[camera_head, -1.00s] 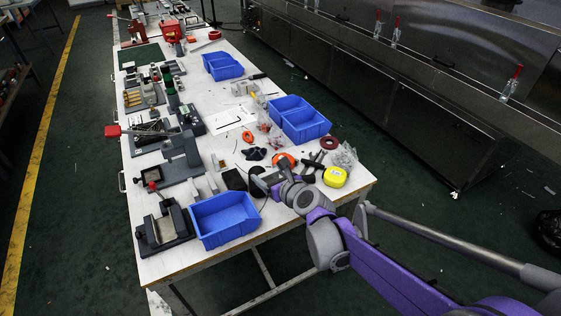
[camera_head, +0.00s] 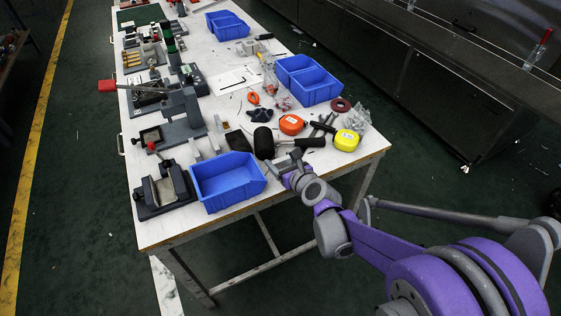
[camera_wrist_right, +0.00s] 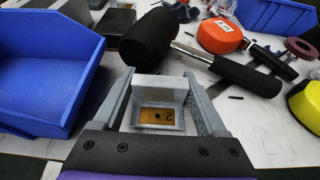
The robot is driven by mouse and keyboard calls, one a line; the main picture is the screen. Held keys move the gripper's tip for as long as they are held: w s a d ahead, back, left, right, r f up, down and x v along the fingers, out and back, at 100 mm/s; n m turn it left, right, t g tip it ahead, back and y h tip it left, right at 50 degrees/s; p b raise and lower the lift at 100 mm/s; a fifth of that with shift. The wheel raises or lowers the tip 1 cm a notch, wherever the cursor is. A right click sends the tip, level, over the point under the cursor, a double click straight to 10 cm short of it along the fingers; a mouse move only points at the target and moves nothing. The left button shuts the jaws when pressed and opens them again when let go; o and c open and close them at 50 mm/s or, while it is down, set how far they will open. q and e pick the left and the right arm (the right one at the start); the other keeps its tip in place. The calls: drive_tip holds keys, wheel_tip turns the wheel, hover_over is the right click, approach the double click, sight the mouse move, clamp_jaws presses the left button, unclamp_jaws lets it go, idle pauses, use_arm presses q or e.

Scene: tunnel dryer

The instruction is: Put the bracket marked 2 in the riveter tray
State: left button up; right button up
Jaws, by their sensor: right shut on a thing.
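My right gripper (camera_head: 287,168) is at the near right edge of the table, right of the near blue bin. In the right wrist view its fingers (camera_wrist_right: 160,98) are shut on a grey bracket (camera_wrist_right: 158,88) with a yellow plate marked 2. The bracket is hardly visible in the head view. The near blue bin (camera_head: 228,183) is open and looks empty; it also shows in the right wrist view (camera_wrist_right: 45,70). A black lever tool (camera_head: 165,192) with a shallow light recess stands left of it. No label shows which is the riveter tray. My left gripper is not in view.
A black mallet (camera_head: 264,143) lies just beyond the gripper, with orange (camera_head: 291,124) and yellow (camera_head: 346,140) tape measures near it. A two-part blue bin (camera_head: 308,80) stands farther back. Lever presses (camera_head: 182,118) line the left side. The floor before the table is clear.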

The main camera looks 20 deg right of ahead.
drive_tip(key=shift+f, duration=0.2)
drive_tip(key=o, duration=1.4)
drive_tip(key=shift+r, duration=0.1)
